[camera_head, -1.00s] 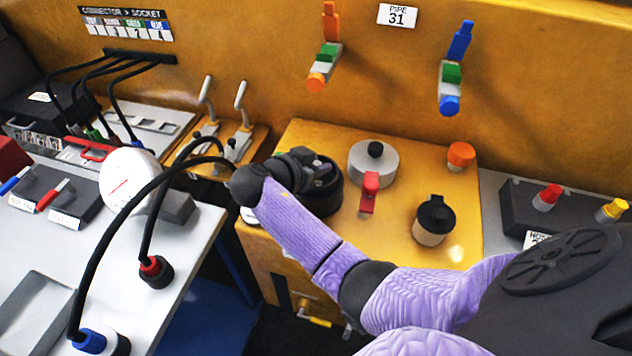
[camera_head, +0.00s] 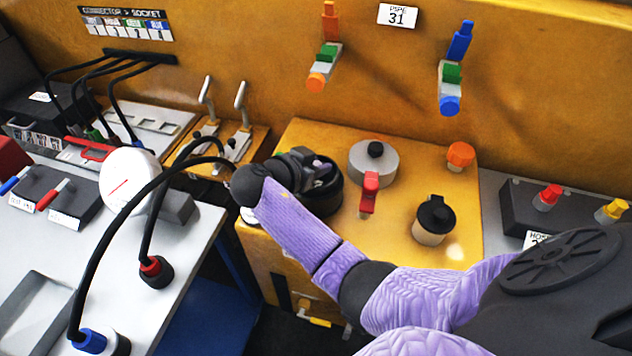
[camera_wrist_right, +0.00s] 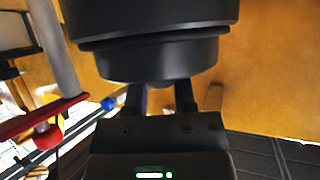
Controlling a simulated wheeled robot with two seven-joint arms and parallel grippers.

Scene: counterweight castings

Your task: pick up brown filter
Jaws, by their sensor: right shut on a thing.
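My right gripper (camera_head: 318,168) reaches over the yellow block's left side and is shut on a dark round part (camera_head: 325,197). In the right wrist view, the gripper's fingers (camera_wrist_right: 160,97) meet the underside of this wide, dark stepped cylinder (camera_wrist_right: 150,52). It looks black rather than clearly brown; the gripper and wrist partly cover it in the head view. A cream-brown cylinder with a black cap (camera_head: 433,226) stands apart at the block's front right. I cannot tell from colour alone which is the brown filter. My left gripper is not in view.
On the yellow block (camera_head: 300,140) stand a grey round part (camera_head: 373,165), a red valve handle (camera_head: 369,190) and an orange knob (camera_head: 460,155). Black cables (camera_head: 150,195) and a white gauge (camera_head: 129,177) are left of my right arm. Two levers (camera_head: 240,105) stand behind.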

